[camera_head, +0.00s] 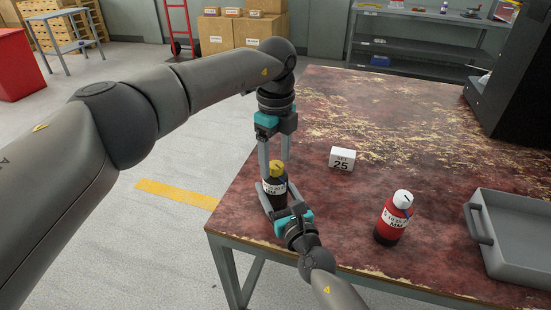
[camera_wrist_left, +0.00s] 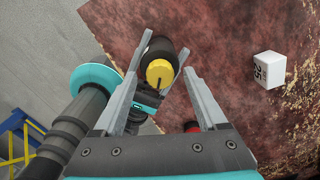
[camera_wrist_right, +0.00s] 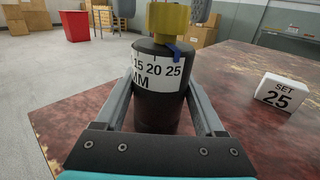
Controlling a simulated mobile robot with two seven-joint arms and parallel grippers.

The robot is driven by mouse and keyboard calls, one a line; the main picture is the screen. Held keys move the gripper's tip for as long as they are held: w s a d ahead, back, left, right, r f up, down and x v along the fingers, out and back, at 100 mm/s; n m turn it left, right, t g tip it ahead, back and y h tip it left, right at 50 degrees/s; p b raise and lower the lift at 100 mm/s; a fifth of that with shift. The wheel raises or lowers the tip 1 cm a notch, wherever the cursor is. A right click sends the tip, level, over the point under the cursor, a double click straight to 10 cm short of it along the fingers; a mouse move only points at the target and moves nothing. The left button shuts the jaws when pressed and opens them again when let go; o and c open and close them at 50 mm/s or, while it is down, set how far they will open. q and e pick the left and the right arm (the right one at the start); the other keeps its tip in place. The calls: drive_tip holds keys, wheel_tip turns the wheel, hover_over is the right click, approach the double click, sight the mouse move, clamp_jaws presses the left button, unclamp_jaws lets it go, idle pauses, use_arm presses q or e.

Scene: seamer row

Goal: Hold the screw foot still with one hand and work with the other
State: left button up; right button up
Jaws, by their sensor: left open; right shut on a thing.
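The screw foot is a black cylinder (camera_wrist_right: 158,108) with a white scale band reading 15, 20, 25 and MM, and a yellow top (camera_head: 277,168). It stands upright near the table's left edge. My right gripper (camera_head: 278,198) is shut on the black body, one finger on each side. My left gripper (camera_head: 275,160) comes down from above, open, its fingers either side of the yellow top; in the left wrist view (camera_wrist_left: 162,72) gaps show beside it. A small blue mark (camera_wrist_right: 178,50) shows below the yellow top. A white block (camera_wrist_right: 280,92) reads SET 25.
A red bottle-shaped piece (camera_head: 391,222) with a white top and scale label stands right of the foot. A grey tray (camera_head: 480,222) lies at the far right. A dark machine (camera_head: 515,95) stands at the back right.

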sight(276, 164)
use_arm(q)
wheel_tip(276, 164, up, 12)
drive_tip(key=shift+f, duration=0.2)
idle(0.4)
use_arm(e)
drive_tip(key=o, duration=1.5)
drive_tip(key=shift+s, duration=0.1)
